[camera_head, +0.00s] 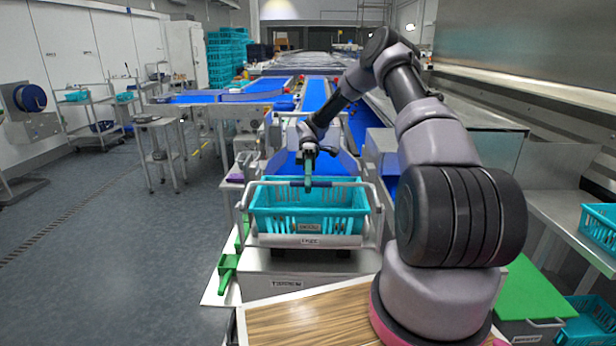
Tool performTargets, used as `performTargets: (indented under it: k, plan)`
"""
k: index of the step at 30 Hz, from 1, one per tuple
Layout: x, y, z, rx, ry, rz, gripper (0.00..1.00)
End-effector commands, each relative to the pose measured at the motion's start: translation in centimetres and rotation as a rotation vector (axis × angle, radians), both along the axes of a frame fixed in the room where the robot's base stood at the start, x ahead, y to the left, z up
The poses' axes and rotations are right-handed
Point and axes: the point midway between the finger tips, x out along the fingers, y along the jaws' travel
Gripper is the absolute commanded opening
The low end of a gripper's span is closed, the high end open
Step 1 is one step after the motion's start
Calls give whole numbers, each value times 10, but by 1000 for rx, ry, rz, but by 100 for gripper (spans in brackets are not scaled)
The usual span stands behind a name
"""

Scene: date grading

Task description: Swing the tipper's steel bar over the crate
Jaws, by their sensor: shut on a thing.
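The teal crate (267,224) sits upright in the tipper (296,241) in the middle of the head view. The tipper's steel bar (346,183) runs from side to side along the top of the crate, with a dark grip sleeve at its middle. My gripper (308,183) reaches down from behind and is shut on the bar at that sleeve. The exact finger contact is small and partly hidden. A wooden board (305,322) lies in front of the tipper's base.
Blue conveyor belts (315,95) run away behind the tipper. A green lever (228,268) stands out at the tipper's left side. Teal crates (600,225) and a green-topped box (530,290) are at the right.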

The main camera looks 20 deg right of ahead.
Motion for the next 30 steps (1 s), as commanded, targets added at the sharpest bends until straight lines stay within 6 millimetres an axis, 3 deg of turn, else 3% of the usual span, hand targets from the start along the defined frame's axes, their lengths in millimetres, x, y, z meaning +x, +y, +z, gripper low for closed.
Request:
performTargets:
  k: [9, 28, 29, 30]
  plan:
    - [3, 0, -16, 0, -1, -1, 0]
    - [2, 0, -22, 1, -2, 1, 0]
    - [2, 0, -22, 1, -2, 1, 28]
    - [2, 0, -22, 1, -2, 1, 44]
